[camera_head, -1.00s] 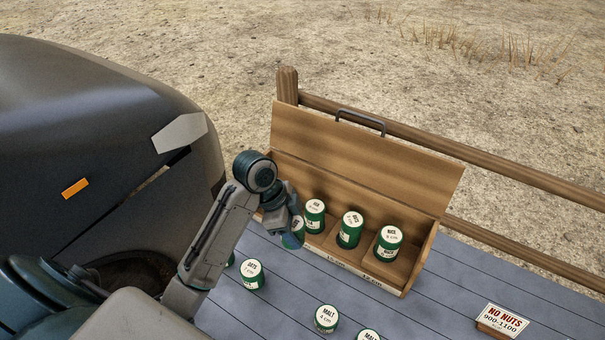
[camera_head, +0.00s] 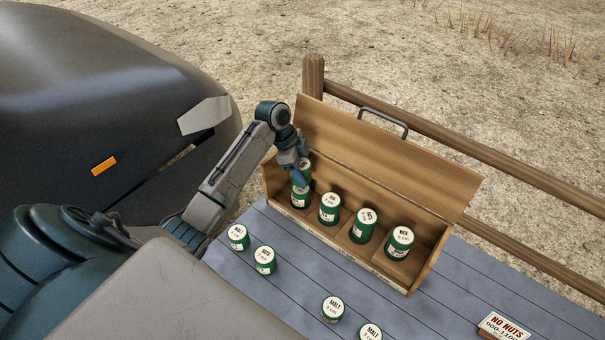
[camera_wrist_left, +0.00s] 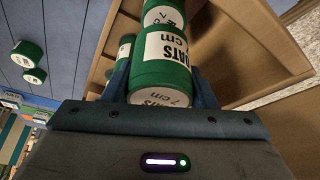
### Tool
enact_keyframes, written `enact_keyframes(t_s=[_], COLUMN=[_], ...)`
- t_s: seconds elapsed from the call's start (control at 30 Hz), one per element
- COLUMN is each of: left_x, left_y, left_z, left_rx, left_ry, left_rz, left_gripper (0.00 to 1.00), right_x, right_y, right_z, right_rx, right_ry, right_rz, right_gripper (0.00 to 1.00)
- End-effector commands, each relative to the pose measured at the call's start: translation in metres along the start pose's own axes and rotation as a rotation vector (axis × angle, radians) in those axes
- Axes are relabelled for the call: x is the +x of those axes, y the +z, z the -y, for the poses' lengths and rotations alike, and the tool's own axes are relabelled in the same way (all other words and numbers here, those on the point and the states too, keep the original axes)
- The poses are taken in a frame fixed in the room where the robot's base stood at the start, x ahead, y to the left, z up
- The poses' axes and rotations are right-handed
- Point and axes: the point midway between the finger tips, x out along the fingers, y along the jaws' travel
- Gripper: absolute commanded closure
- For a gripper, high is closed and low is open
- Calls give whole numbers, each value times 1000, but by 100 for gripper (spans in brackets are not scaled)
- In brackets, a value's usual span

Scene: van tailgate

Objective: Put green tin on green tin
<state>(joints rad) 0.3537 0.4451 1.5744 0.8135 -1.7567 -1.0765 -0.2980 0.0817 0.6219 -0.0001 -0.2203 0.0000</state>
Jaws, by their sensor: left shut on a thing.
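My left gripper (camera_head: 301,174) is shut on a green tin (camera_head: 305,166) at the left end of an open wooden box (camera_head: 338,238). In the left wrist view the held tin (camera_wrist_left: 162,62) sits between the fingers, and its label reads OATS, 7 cm. Another green tin (camera_head: 301,193) shows directly below the held one in the box's left end. I cannot tell whether the two touch. Three more green tins, a left one (camera_head: 330,210), a middle one (camera_head: 362,228) and a right one (camera_head: 399,243), stand upright in the box. My right gripper is not in view.
Several green tins stand on the grey-blue planks before the box: two at left (camera_head: 238,237) (camera_head: 265,262) and two MALT tins nearer (camera_head: 332,310) (camera_head: 371,333). The box's raised lid (camera_head: 385,155) stands behind.

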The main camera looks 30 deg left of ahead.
Motion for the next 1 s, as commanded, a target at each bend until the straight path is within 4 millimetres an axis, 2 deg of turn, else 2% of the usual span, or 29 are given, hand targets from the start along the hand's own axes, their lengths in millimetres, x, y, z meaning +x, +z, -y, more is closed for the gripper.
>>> enact_keyframes(t_s=[0.13, 0.37, 0.7, 0.73, 0.8, 0.83, 1.0], left_x=[5, 31, 36, 36, 36, 36, 35], left_y=[3, 13, 16, 16, 15, 15, 15], left_z=[2, 1, 2, 2, 2, 2, 1], left_rx=[-2, -2, 0, 0, 0, 0, 0], left_ry=[2, 2, 0, -1, 0, 0, 0], left_rz=[-1, 0, 0, 0, 0, 0, 0], left_gripper=[74, 74, 74, 44, 31, 26, 26], right_x=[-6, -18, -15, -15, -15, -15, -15], right_y=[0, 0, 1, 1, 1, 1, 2], right_z=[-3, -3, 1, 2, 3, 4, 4], right_rx=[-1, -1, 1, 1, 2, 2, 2], right_ry=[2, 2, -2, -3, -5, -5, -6], right_rz=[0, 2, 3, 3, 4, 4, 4], right_gripper=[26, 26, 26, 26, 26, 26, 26])
